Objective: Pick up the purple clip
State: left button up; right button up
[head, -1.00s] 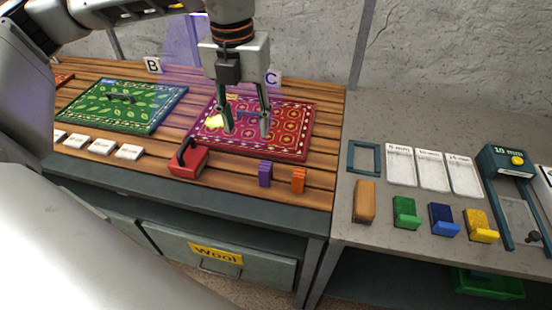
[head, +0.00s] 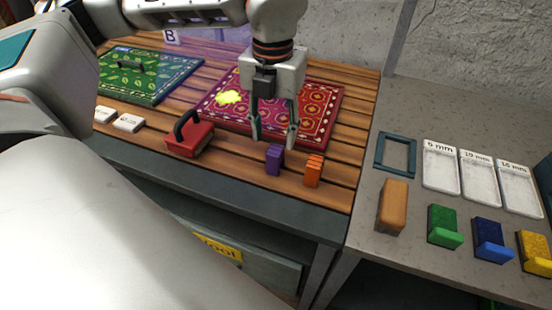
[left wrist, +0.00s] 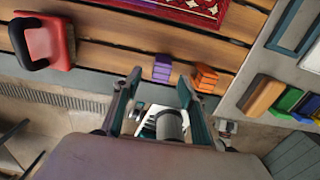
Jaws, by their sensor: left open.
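The purple clip (head: 274,159) stands on the wooden slatted table near its front edge. An orange clip (head: 313,171) stands just to its right. My left gripper (head: 273,138) is open and empty, pointing down, just above and behind the purple clip in the head view. In the left wrist view the purple clip (left wrist: 162,68) lies ahead of the open fingers (left wrist: 158,88), between their lines, with the orange clip (left wrist: 205,78) beyond the right finger. I see no contact with the purple clip. My right gripper is not in view.
A red block with a black handle (head: 190,135) stands left of the purple clip. A red patterned rug (head: 318,101) with a yellow patch lies behind. A green rug (head: 150,76) lies at the left. A grey counter (head: 360,225) with coloured blocks and white trays is at the right.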

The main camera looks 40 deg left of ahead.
aim_at(275, 150)
pick_arm(q)
notch_tip(275, 150, down, 6)
jog(key=shift+d+r, duration=0.15)
jog(key=shift+r, duration=0.05)
jog(key=c, duration=0.9)
